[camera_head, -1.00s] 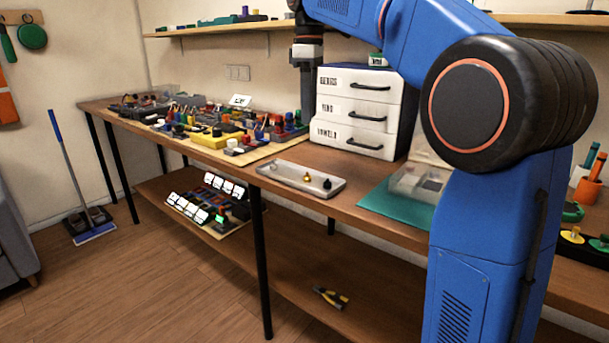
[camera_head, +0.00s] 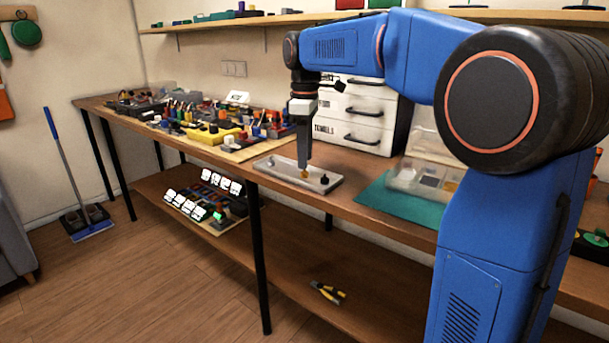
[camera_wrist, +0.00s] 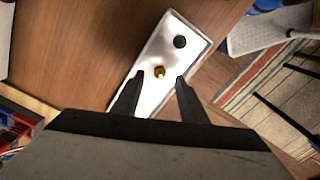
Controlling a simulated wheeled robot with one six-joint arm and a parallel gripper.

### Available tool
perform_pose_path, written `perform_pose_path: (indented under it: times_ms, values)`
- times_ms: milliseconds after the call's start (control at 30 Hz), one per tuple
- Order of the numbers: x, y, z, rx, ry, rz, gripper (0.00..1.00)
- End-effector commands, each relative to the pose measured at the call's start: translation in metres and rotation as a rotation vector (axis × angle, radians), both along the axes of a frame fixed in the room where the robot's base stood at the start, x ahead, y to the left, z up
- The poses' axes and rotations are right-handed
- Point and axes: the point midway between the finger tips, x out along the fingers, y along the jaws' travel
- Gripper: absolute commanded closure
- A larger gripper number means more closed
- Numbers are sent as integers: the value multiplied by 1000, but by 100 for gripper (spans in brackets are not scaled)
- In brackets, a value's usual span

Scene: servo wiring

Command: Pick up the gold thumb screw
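The gold thumb screw (camera_wrist: 160,72) stands in a shallow light-grey tray on the workbench. It also shows in the head view (camera_head: 304,174), just under my fingers. My gripper (camera_wrist: 159,75) is open, with its two dark fingers spread to either side of the screw's line in the wrist view. In the head view my gripper (camera_head: 303,166) points straight down over the tray (camera_head: 270,164). Its fingertips are at or just above the screw; contact cannot be told. A black screw or knob (camera_wrist: 180,41) stands farther along the same tray.
A white drawer unit (camera_head: 358,112) stands behind the tray. A green mat (camera_head: 398,203) with a clear compartment box (camera_head: 425,178) lies to the right. Crowded small parts and a yellow block (camera_head: 205,135) fill the bench to the left. Bare bench surrounds the tray.

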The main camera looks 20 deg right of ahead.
Motion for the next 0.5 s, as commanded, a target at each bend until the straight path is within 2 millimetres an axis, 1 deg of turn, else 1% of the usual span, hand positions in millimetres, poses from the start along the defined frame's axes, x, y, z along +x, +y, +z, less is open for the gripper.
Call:
perform_pose_path:
  times_ms: [33,100,200,333,500]
  values:
    - [0,1,-8,0,2,0,61]
    - [0,1,-17,0,2,0,61]
    - [0,1,-27,0,1,0,61]
    - [1,1,-33,0,0,0,61]
    - [1,1,-33,0,0,0,61]
